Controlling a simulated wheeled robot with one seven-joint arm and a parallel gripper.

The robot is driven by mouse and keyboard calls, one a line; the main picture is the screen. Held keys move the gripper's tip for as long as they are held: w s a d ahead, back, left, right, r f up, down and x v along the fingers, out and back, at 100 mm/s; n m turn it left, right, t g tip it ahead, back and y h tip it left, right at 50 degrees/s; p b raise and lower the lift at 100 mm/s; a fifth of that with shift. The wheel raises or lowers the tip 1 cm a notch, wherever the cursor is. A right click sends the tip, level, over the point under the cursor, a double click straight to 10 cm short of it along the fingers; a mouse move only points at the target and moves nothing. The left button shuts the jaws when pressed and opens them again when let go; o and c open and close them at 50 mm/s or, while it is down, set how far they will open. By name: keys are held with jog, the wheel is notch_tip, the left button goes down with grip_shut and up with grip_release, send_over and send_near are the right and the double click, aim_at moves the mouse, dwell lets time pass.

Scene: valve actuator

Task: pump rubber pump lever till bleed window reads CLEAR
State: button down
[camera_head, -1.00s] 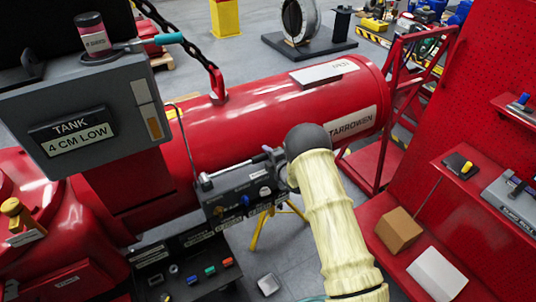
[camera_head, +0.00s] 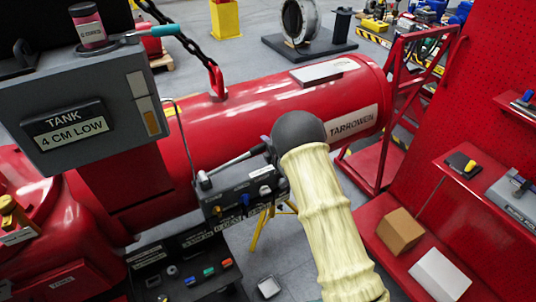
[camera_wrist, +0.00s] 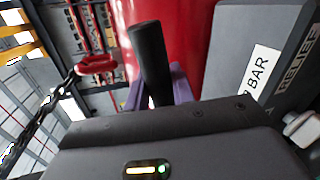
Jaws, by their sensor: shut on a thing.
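The pump lever's silver rod (camera_head: 232,164) slants up to the right from the dark pump box (camera_head: 240,192). Its far end is hidden behind my wrist in the head view. In the wrist view, the lever's black rubber grip (camera_wrist: 150,55) stands between the purple fingers of my gripper (camera_wrist: 160,92), which is shut on it. My gripper's fingers are hidden in the head view. The tank display (camera_head: 67,125) at the left reads "TANK 4 CM LOW". I cannot make out a bleed window reading CLEAR in either view.
A large red cylinder (camera_head: 260,100) lies behind the pump box. A chain (camera_head: 180,38) hangs to a red hook on it. A grey box (camera_wrist: 255,55) marked BAR and RELIEF is close at the right in the wrist view. Red shelves (camera_head: 465,190) stand at the right.

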jog(key=r+b, duration=0.1)
jog(key=r, duration=0.1)
jog(key=a+r+n+b, duration=0.1)
jog(key=r, duration=0.1)
jog(key=s+r+n+t+b, duration=0.1)
jog(key=r, duration=0.1)
jog(key=shift+a+r+h+b, duration=0.3)
jog(key=shift+a+r+h, duration=0.05)
jog(key=shift+a+h, duration=0.05)
jog(key=c, duration=1.5)
grip_release()
jog(key=shift+s, duration=0.1)
jog(key=shift+d, duration=0.1)
jog(key=shift+s+d, duration=0.15)
jog(key=shift+s, duration=0.15)
jog(key=b+v, duration=0.6)
jog(key=v, duration=1)
jog(key=shift+s+d+r, duration=0.1)
jog(key=shift+s+r, duration=0.1)
jog(key=shift+s, duration=0.1)
